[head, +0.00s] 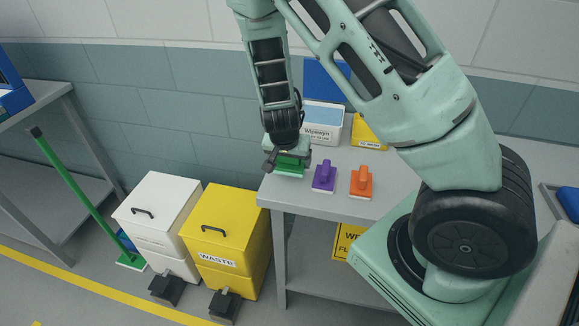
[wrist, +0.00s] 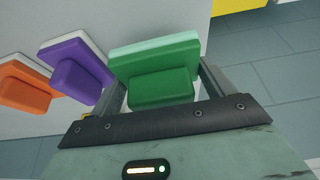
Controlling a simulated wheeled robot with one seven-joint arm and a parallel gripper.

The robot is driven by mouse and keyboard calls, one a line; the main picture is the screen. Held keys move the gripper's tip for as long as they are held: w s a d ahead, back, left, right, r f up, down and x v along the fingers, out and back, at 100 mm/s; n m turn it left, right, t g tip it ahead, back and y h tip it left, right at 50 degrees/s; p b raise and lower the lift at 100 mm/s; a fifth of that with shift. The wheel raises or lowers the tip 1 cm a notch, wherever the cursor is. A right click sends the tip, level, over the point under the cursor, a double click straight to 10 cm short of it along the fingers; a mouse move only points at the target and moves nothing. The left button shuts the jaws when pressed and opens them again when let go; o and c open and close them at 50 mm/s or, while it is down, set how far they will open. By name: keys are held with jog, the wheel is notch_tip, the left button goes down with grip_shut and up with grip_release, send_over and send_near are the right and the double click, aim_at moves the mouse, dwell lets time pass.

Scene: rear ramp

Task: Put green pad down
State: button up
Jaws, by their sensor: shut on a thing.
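The green pad (head: 289,169) is at the left end of the grey table (head: 400,183), in my gripper (head: 287,157). In the wrist view the green pad (wrist: 158,62) sits between the two fingers of my gripper (wrist: 162,88), which is shut on its handle block. Its flat base faces away from the palm. The pad is at or just above the table top; I cannot tell whether it touches. A purple pad (head: 324,176) stands just right of it, and an orange pad (head: 361,181) further right. Both also show at left in the wrist view.
A Wipewyn box (head: 322,133) and a yellow box (head: 370,138) stand behind the pads. A white bin (head: 158,205) and a yellow waste bin (head: 228,225) stand on the floor left of the table. The table's left edge is close to the green pad.

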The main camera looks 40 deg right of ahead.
jog(key=shift+f, duration=1.25)
jog(key=o, duration=1.1)
jog(key=shift+f, duration=0.1)
jog(key=shift+c, duration=0.2)
